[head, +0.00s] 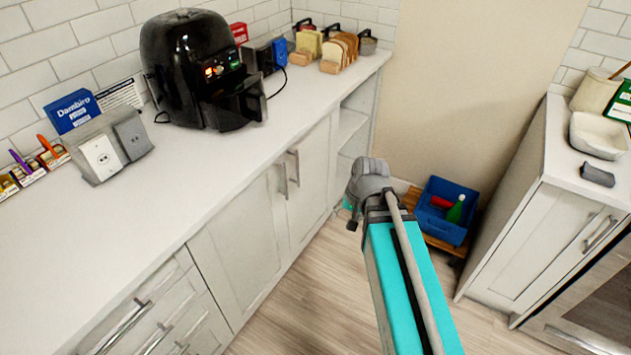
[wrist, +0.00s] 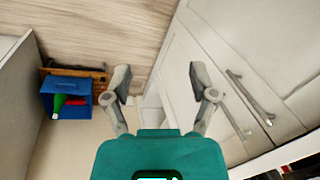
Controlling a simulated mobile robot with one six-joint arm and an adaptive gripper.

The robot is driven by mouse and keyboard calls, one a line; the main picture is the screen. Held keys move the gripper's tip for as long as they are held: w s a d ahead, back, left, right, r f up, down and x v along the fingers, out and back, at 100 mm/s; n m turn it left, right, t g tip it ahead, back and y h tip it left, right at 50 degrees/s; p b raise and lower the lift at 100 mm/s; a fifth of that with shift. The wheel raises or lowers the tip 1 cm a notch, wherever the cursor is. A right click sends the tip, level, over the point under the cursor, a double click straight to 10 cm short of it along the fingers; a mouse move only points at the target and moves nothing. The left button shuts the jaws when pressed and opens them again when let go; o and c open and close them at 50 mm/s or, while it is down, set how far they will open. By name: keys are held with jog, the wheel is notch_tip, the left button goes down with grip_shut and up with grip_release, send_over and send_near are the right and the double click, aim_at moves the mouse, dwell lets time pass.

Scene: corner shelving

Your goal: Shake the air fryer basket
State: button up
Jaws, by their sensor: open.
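A black air fryer (head: 196,72) stands on the long white counter toward the back, its lit panel facing right. Its basket (head: 240,104) shows at the front with its handle, and it looks partly slid out, though I cannot tell how far. My gripper (head: 366,184) is over the floor in front of the counter, to the right of and below the air fryer, clear of it. In the wrist view my gripper (wrist: 158,82) has its two fingers spread wide with nothing between them. The air fryer is not in the wrist view.
Bread in racks (head: 340,52) and a toaster stand behind the air fryer. An outlet box (head: 112,146) is at its left. A blue crate (head: 446,208) with a green bottle is on the floor. Another cabinet (head: 545,215) stands at right.

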jog(key=s+d+n+h, duration=0.1)
jog(key=s+d, duration=0.1)
jog(key=d, duration=0.1)
jog(key=s+d+n+g+h, duration=0.1)
jog(key=shift+s+d+f+n+h, duration=0.2)
jog(key=shift+s+f+n+h, duration=0.05)
jog(key=shift+s+n+h, duration=0.1)
